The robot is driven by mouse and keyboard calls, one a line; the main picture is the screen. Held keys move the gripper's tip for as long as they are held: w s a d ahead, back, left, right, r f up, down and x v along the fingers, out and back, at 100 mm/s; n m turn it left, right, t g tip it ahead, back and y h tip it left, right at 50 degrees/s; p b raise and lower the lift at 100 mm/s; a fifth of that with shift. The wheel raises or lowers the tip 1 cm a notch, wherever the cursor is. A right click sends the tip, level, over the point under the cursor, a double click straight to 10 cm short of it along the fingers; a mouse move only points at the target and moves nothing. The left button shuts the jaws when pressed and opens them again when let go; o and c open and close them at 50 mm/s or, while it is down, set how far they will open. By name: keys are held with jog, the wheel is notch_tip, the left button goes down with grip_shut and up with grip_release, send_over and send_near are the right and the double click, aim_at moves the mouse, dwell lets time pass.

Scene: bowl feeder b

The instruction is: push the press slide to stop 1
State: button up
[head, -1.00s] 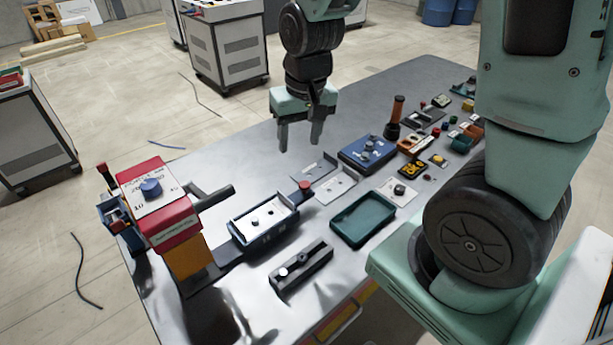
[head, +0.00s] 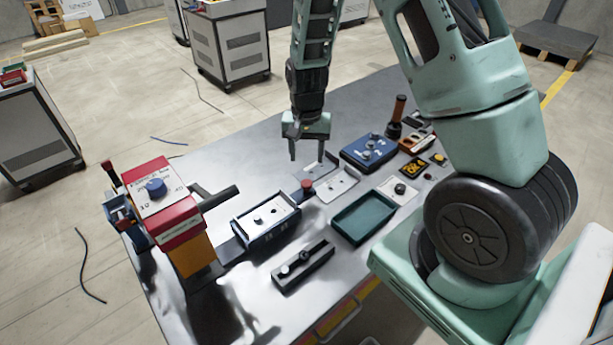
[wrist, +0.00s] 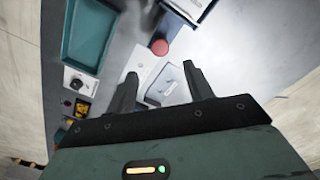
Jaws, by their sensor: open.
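The press (head: 165,205) with a red top and blue knob stands at the left end of the table. Beside it is a blue-framed tray (head: 266,222) with a white plate, which looks like the press slide. A red knob (head: 306,187) stands at its right end; it also shows in the wrist view (wrist: 160,47). My gripper (head: 306,156) is open and empty, pointing down above the table behind the red knob. In the wrist view my gripper (wrist: 160,76) has the knob just beyond its fingertips, apart from them. No stop marking is readable.
A green tray (head: 363,217), a black block with a knob (head: 303,267) and a blue box (head: 368,151) sit near the slide. Light plates (head: 338,185) lie right of the red knob. A dark bar (head: 218,198) juts from the press.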

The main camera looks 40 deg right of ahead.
aim_at(306, 182)
notch_tip(306, 182, down, 9)
jog(key=shift+f+p, duration=0.2)
jog(key=shift+p, duration=0.7)
grip_shut()
